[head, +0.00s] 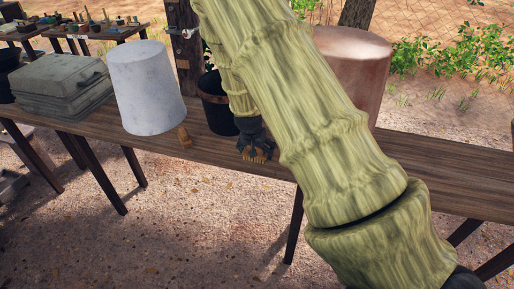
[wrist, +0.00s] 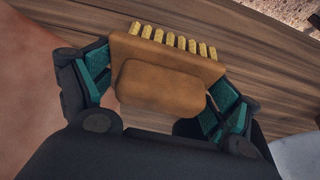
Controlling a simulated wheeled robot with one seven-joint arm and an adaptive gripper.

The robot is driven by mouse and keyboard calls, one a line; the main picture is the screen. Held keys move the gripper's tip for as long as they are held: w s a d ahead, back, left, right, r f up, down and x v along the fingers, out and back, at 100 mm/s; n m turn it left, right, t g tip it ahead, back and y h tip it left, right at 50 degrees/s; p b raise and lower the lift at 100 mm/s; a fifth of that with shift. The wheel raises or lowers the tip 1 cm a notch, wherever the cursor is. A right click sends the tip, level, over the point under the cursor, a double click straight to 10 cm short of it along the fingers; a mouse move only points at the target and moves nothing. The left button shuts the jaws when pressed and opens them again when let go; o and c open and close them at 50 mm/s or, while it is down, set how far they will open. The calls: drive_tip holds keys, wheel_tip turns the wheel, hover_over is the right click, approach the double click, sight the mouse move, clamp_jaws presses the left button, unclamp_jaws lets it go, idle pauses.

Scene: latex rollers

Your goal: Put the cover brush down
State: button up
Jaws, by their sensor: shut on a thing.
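The cover brush (wrist: 160,85) is a brown wooden block with a row of yellow bristles along one edge. In the wrist view it sits between the two teal-padded fingers of my gripper (wrist: 163,88), which is shut on its two ends. In the head view my gripper (head: 254,138) is dark and points down at the wooden table (head: 330,162), between the dark bucket and the pinkish bucket. The brush (head: 258,155) shows just below the fingers, low over the table top. I cannot tell whether it touches the wood.
A dark bucket (head: 214,100) is close behind my gripper. A pinkish bucket (head: 352,60) stands behind my arm.

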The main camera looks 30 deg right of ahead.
drive_tip(key=o, duration=0.7)
drive_tip(key=shift+f, duration=0.15)
drive_tip(key=shift+f+b, duration=0.2)
drive_tip(key=shift+b, duration=0.2)
drive_tip(key=shift+v, duration=0.8)
drive_tip(key=b+v, duration=0.3)
drive_tip(key=v, duration=0.6)
drive_tip(key=s+a+f+n+g+y, duration=0.1)
drive_tip(key=s+a+f+n, duration=0.35)
drive_tip(key=s+f, duration=0.95)
drive_tip(key=s+a+f+n+g+y, duration=0.1)
drive_tip(key=s+a+f+n, duration=0.35)
drive_tip(key=s+f, duration=0.85)
drive_tip(key=shift+n+g+y, duration=0.4)
drive_tip(key=shift+y, duration=0.4)
drive_tip(key=s+a+f, duration=0.2)
drive_tip(key=s+a, duration=0.1)
drive_tip(key=s+a+f, duration=0.2)
drive_tip(key=s+a, duration=0.1)
drive_tip(key=s, duration=0.1)
drive_tip(key=s+a+f, duration=0.2)
drive_tip(key=s+a, duration=0.1)
drive_tip(key=shift+s+f, duration=0.2)
drive_tip(key=shift+s, duration=0.1)
